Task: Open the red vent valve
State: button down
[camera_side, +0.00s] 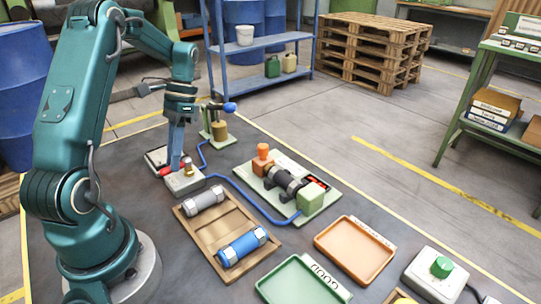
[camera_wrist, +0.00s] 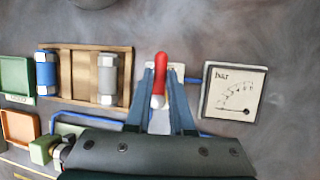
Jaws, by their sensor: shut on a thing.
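The red vent valve (camera_wrist: 160,72) shows its red lever in the wrist view, between the two fingers of my gripper (camera_wrist: 161,98). My gripper is shut on this lever. In the side view my gripper (camera_side: 178,164) points down at the pale valve block (camera_side: 186,184), and only bits of red show around the fingertips. The square pressure gauge (camera_wrist: 234,92), marked "bar", lies right of the lever in the wrist view. Its needle lies toward the lower left.
A wooden tray (camera_side: 178,213) holds a grey and a blue cylinder. Blue hose (camera_side: 250,201) runs from the valve block to a green-plated fixture (camera_side: 320,207). A hand pump with a blue knob (camera_side: 230,107) stands behind. Orange (camera_side: 392,249) and green trays lie in front.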

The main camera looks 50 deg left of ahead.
jog(key=shift+w, duration=0.1)
dwell(0.3)
jog(key=c, duration=0.8)
grip_release()
jog(key=shift+v, duration=2.5)
